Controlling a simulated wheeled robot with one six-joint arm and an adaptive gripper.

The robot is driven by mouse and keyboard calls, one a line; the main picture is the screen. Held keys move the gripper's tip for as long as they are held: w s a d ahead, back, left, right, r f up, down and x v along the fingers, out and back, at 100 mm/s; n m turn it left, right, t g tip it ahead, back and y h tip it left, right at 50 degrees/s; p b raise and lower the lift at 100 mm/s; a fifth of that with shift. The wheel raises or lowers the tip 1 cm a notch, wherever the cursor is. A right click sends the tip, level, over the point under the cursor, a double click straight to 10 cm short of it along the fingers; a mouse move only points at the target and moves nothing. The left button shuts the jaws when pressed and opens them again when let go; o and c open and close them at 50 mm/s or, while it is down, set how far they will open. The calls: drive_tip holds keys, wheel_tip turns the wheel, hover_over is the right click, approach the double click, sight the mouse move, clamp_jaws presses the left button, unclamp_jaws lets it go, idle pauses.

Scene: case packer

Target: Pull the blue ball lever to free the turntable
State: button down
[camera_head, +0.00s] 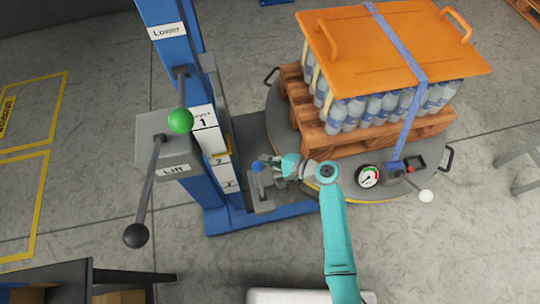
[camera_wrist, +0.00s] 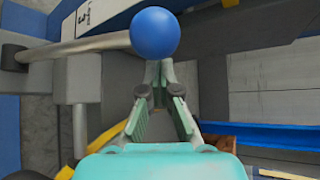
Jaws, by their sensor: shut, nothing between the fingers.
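The blue ball lever (camera_head: 257,166) stands at the foot of the blue column, beside the turntable. In the wrist view its blue ball (camera_wrist: 155,34) is large, just beyond my fingertips. My gripper (camera_head: 271,161) is at the ball from the right, with its fingers shut and nothing between them. The wrist view shows the fingertips (camera_wrist: 157,64) together at the ball's lower edge; I cannot tell whether they touch it. The turntable (camera_head: 385,185) is a grey round plate carrying a wooden pallet (camera_head: 375,142) of bottles under an orange top board (camera_head: 390,45).
A green ball lever (camera_head: 181,121) and a black ball lever (camera_head: 136,235) stick out from the lift column (camera_head: 165,40). A gauge (camera_head: 368,176) and a white ball lever (camera_head: 426,196) sit at the turntable's front. The floor at left is open.

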drive_tip(key=shift+s+a+r, duration=0.1)
drive_tip(key=shift+s+r, duration=0.1)
drive_tip(key=shift+s, duration=0.25)
drive_tip(key=shift+s, duration=0.1)
drive_tip(key=s+d+n+t+y, duration=0.2)
drive_tip(key=s+d, duration=0.1)
drive_tip(key=s, duration=0.8)
drive_tip(key=shift+s+d+r, duration=0.2)
drive_tip(key=shift+s+r, duration=0.15)
drive_tip(key=shift+r, duration=0.05)
drive_tip(key=shift+s+f, duration=0.1)
drive_tip(key=shift+s, duration=0.05)
idle(0.3)
